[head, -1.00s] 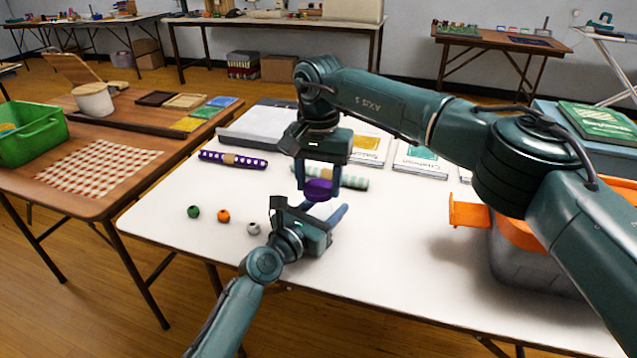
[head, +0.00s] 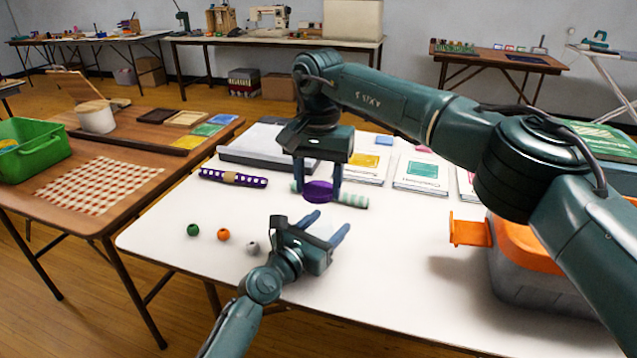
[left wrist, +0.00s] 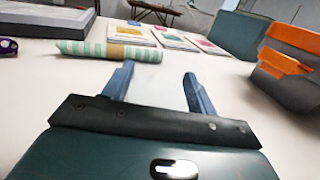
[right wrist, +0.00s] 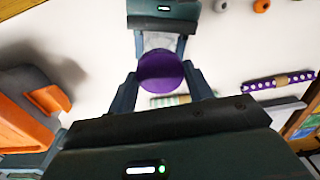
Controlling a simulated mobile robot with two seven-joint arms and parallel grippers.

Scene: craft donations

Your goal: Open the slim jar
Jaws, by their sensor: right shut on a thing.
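My right gripper (head: 318,192) points down and is shut on the round purple lid (head: 318,185), held above the table; the right wrist view also shows the lid (right wrist: 161,72) between its fingers. My left gripper (head: 326,228) lies lower and nearer, its two blue fingers apart. In the left wrist view its fingers (left wrist: 160,90) stand spread. The lid is clear of those fingers. A faint pale grey patch shows between them; I cannot tell whether it is a clear jar body or a shadow. No jar body is plainly visible under the lid.
Behind lie a green striped roll (head: 352,201) and a purple dotted roll (head: 232,178). Green, orange and grey beads (head: 223,234) lie at left. A grey bin with an orange lid (head: 530,250) stands at right. The table front (head: 390,305) is clear.

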